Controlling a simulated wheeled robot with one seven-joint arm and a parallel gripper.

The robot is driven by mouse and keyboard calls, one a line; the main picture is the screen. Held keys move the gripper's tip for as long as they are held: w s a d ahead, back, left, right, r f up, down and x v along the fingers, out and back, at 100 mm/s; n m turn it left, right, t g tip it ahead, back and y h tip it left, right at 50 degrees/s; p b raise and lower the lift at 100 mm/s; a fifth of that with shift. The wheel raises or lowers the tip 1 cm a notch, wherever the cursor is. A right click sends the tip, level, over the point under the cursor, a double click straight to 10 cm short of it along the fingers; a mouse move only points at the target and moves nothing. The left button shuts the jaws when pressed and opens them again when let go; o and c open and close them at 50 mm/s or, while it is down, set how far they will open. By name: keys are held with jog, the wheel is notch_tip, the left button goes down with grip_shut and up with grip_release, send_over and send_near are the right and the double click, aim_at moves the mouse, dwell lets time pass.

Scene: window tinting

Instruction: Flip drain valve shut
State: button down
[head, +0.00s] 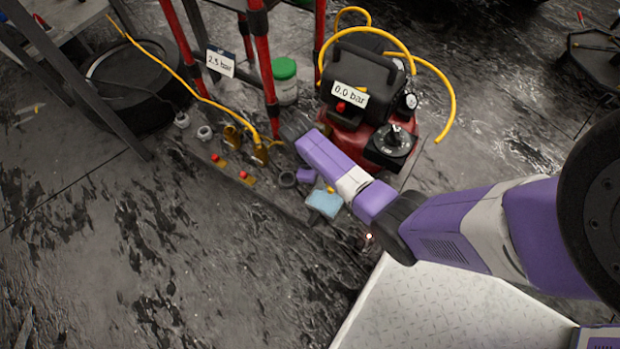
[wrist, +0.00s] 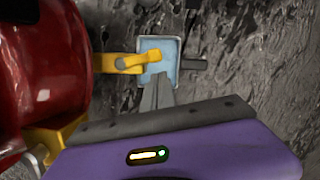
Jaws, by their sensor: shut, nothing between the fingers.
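The drain valve's yellow lever (wrist: 135,62) sticks out sideways from the red tank (wrist: 45,75) in the wrist view, above a light blue tray (wrist: 171,49). My gripper (wrist: 157,80) is shut and empty. Its fingertips lie just below the lever's right end in the picture; I cannot tell whether they touch it. In the head view, my arm hides much of the valve area. A small yellow bit (head: 330,188) shows at the far edge of the blue tray (head: 325,204), below the red compressor (head: 345,132).
The compressor carries a "0.0 bar" label (head: 350,94) and a black knob (head: 392,138). Yellow hose loops (head: 447,100) rise around it. Red posts (head: 262,60), a green-lidded jar (head: 285,80) and brass fittings (head: 260,150) stand to the left. Dark floor (head: 180,250) is open at lower left.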

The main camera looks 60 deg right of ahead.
jog(key=shift+s+d, duration=0.15)
jog(key=shift+s, duration=0.35)
jog(key=shift+r, duration=0.1)
